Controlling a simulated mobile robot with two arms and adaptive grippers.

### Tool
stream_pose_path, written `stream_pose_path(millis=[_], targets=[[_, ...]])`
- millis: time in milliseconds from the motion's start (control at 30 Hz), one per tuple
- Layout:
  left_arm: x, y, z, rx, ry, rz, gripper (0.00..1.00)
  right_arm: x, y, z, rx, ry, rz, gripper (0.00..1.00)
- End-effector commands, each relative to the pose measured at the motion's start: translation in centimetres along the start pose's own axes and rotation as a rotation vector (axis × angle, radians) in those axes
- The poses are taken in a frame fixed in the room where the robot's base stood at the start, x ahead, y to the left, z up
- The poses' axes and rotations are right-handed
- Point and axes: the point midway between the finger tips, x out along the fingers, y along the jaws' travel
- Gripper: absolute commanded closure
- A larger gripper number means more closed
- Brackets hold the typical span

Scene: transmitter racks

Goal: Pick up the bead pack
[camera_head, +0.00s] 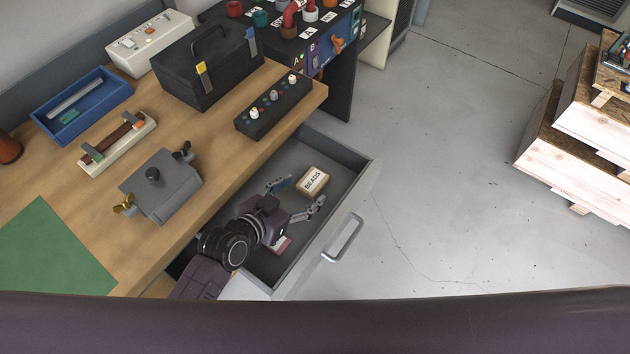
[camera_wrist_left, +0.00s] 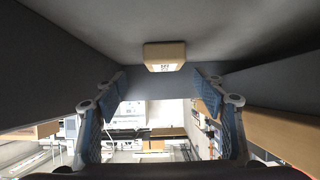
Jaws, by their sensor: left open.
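The bead pack (camera_head: 313,181) is a small cream box with tan sides, labelled BEADS. It lies on the floor of the open grey drawer (camera_head: 345,215), towards its far end. My left gripper (camera_head: 298,195) reaches into the drawer from the near side. Its two fingers are spread apart, with the pack just beyond the fingertips and nothing between them. In the left wrist view the pack (camera_wrist_left: 165,56) sits centred ahead of the open left gripper (camera_wrist_left: 163,88), apart from both fingers. My right gripper is not in view.
The drawer walls stand close around my left gripper. A small red and white item (camera_head: 283,245) lies partly hidden beneath it. The wooden bench (camera_head: 105,205) above holds a grey box (camera_head: 160,190), a black case (camera_head: 210,75) and a knob panel (camera_head: 272,106).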

Motion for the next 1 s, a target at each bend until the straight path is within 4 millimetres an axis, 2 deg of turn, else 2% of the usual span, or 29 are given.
stream_pose_path(millis=[100, 367, 633, 800, 1000], targets=[[1.2, 0.0, -0.1, -0.001, 0.0, 0.0, 0.36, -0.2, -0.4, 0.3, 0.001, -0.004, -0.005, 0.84], [2.9, -0.3, -0.1, 0.0, 0.0, 0.0, 0.36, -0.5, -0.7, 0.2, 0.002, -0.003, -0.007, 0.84], [6.1, -0.8, 0.1, -0.001, -0.001, 0.001, 0.36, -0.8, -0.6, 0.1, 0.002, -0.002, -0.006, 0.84], [6.9, -0.8, 0.1, 0.001, -0.001, 0.0, 0.36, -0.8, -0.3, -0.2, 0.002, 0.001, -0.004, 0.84], [6.9, -0.8, 0.2, 0.001, -0.001, 0.0, 0.36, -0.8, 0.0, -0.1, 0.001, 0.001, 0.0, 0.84]])
